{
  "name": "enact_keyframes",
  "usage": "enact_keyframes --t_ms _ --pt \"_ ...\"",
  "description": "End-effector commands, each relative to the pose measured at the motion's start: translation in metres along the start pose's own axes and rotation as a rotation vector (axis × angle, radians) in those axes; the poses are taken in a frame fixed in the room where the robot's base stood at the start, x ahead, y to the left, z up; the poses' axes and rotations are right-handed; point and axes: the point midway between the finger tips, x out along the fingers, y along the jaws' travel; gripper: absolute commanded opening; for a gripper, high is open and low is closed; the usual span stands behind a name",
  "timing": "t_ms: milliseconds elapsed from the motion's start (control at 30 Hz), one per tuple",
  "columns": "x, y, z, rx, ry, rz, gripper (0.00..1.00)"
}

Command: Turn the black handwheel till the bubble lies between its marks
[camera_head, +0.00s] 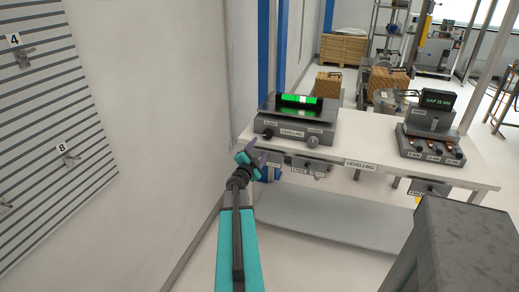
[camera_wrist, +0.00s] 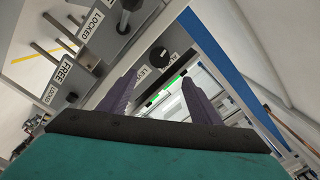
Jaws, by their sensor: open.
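The levelling unit (camera_head: 293,121) stands at the left end of the white bench. A green vial (camera_head: 299,100) on top carries a bright patch near its middle; its marks are too small to judge it against. The black handwheel (camera_head: 268,134) is on the left of the unit's front, and shows in the wrist view (camera_wrist: 159,57) as a dark disc with a pale mark. My gripper (camera_head: 257,153) is open and empty, in front of and below the unit's left end. In the wrist view its purple fingers (camera_wrist: 159,78) point towards the handwheel, which appears beyond them, apart from both.
A grey knob (camera_head: 313,141) sits right of the handwheel. Labelled levers and boxes (camera_head: 305,166) hang under the bench edge (camera_head: 400,172). A gap display unit (camera_head: 433,130) stands further right. A wall (camera_head: 170,110) lies close on the left, with a blue post (camera_head: 281,45).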

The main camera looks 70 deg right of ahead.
Motion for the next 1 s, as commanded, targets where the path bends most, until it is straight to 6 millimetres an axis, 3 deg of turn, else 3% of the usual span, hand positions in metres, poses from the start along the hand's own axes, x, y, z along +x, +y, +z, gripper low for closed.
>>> enact_keyframes --t_ms 267,1000 --pt "-0.0113 -0.0002 -0.0003 0.000 -0.001 0.000 0.58" --pt "-0.0124 -0.0003 -0.0002 0.000 0.000 0.000 0.58"
